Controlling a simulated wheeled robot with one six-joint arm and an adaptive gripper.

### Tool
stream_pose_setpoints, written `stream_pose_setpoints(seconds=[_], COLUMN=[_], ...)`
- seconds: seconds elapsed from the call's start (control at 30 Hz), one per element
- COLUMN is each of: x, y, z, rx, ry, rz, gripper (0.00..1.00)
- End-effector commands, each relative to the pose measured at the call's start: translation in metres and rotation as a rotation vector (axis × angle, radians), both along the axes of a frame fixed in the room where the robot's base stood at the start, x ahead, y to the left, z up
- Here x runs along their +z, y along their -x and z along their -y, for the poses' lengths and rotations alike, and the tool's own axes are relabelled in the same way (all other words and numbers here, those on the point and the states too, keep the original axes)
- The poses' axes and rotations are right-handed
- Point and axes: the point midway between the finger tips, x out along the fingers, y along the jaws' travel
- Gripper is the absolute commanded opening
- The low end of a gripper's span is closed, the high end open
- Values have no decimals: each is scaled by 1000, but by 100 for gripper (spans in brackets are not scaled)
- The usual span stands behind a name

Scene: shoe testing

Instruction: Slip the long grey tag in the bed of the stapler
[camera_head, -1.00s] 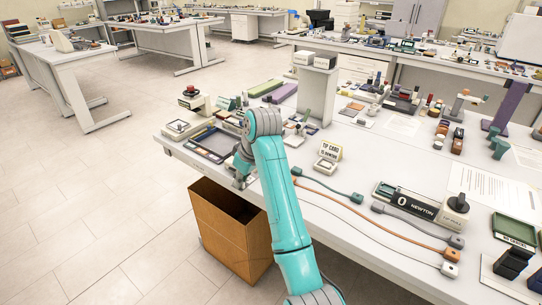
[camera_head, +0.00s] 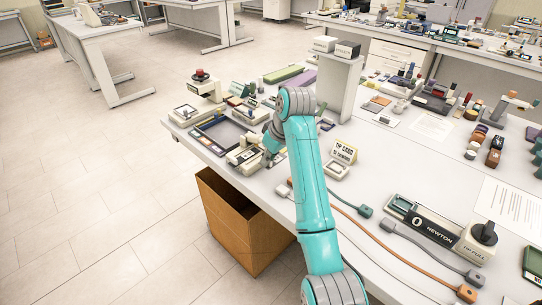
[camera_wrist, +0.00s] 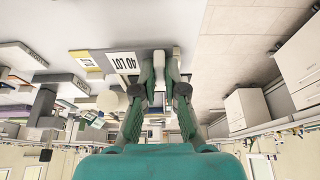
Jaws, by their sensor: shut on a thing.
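My gripper (camera_head: 270,155) is low over the front left part of the near table, just right of a small pale stand (camera_head: 243,155). In the wrist view my gripper (camera_wrist: 160,72) has its dark fingers close together on a narrow pale grey piece (camera_wrist: 159,58). It looks like the grey tag, but its length is hidden by the fingers. A beige device with a red knob (camera_head: 203,84) stands at the table's far left corner. I cannot tell whether it is the stapler.
A dark-rimmed tray (camera_head: 222,137) lies left of my gripper. A grey pillar (camera_head: 337,88) stands behind. A "40 LOT" label (camera_wrist: 123,62) is beside the fingers. An open brown bin (camera_head: 240,225) stands below the table edge.

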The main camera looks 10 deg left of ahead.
Motion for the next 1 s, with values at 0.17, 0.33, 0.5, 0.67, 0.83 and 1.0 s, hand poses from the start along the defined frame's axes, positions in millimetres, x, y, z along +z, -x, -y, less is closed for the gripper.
stream_pose_setpoints(seconds=[0.17, 0.33, 0.5, 0.67, 0.83, 1.0], x=[0, -1, -4, -8, -12, -15], y=[1, -1, -9, -17, -25, -30], z=[1, -1, -12, -22, -32, -38], rx=[0, 0, 1, 0, -1, 0], ry=[0, -1, 0, 1, 0, 1], rz=[0, 1, 0, 1, 0, 1], gripper=[0, 0, 0, 0, 0, 0])
